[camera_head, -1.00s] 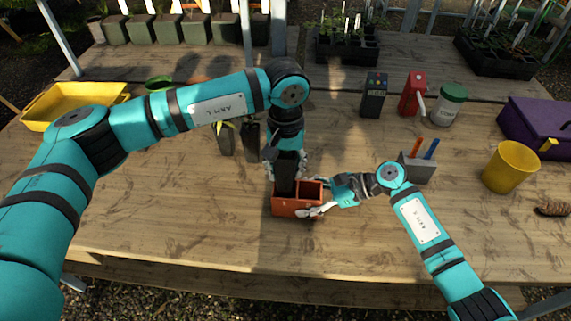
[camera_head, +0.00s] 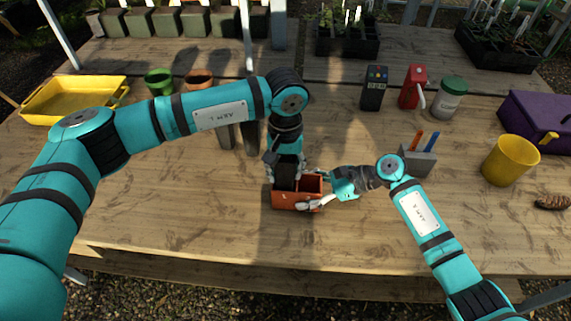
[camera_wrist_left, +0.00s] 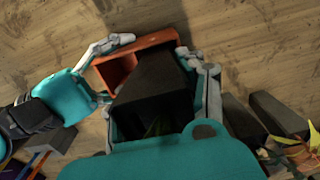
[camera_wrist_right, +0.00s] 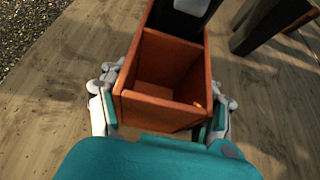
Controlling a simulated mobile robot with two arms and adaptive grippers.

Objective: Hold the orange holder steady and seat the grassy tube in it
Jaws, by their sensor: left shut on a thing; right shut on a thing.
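The orange holder (camera_head: 297,199) stands on the table with two square compartments. My right gripper (camera_wrist_right: 165,105) is shut on its right end, one finger on each side; that near compartment is empty. My left gripper (camera_head: 285,170) points down and is shut on the grassy tube (camera_wrist_left: 155,95), a dark square tube with some green showing in its mouth. The tube is upright over the holder's left compartment, and its lower end appears to be inside. The tube also shows in the right wrist view (camera_wrist_right: 182,20). The divider hides its bottom, so I cannot tell its depth.
Other dark tubes (camera_head: 250,137) with plants (camera_wrist_left: 300,150) stand just left of my left gripper. A grey pen block (camera_head: 420,163), a yellow mug (camera_head: 509,160) and a purple box (camera_head: 535,125) stand right. The front table is clear.

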